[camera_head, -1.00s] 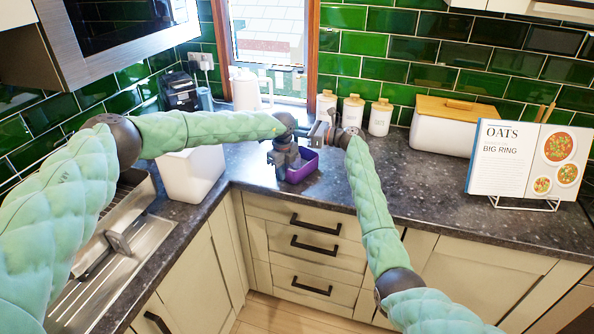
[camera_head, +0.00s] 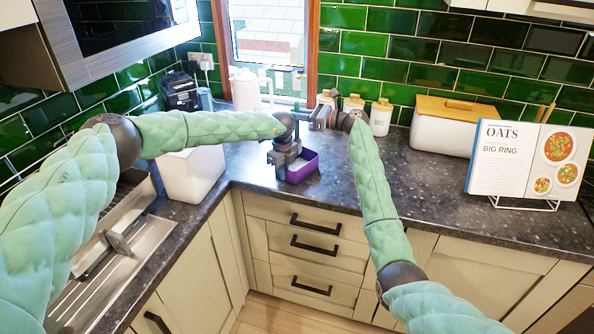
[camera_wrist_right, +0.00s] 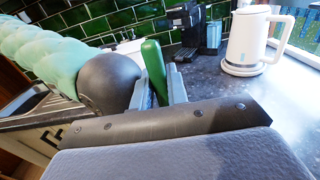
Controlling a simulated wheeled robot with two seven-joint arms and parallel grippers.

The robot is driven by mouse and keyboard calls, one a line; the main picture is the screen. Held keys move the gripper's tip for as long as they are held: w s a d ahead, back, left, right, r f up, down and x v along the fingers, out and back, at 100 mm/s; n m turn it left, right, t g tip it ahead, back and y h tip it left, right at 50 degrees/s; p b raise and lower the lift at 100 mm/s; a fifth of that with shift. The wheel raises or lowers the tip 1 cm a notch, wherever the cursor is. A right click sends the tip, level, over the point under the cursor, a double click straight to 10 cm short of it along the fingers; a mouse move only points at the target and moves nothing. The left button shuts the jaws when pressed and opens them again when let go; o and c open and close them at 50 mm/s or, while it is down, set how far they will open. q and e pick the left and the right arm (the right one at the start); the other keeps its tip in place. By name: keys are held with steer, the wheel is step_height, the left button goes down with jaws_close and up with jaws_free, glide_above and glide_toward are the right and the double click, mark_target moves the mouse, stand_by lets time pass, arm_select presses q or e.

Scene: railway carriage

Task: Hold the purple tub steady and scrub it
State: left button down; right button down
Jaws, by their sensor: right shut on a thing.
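My right gripper (camera_head: 316,118) is above and behind the tub, beside my left wrist. In the right wrist view my right gripper (camera_wrist_right: 160,85) is shut on a green handle (camera_wrist_right: 153,66). The scrubbing end of the handle is hidden in both views.
A white bin (camera_head: 190,176) stands left of the tub near the sink (camera_head: 120,265). White canisters (camera_head: 381,117) and a kettle (camera_head: 245,88) stand behind. A bread box (camera_head: 440,128) and open cookbook (camera_head: 505,160) are at right. The worktop (camera_head: 420,185) right of the tub is clear.

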mark_target(299, 102)
steer(key=shift+r, duration=2.15)
arm_select(q)
steer(key=c, duration=1.6)
jaws_free()
steer(key=shift+r, duration=0.1)
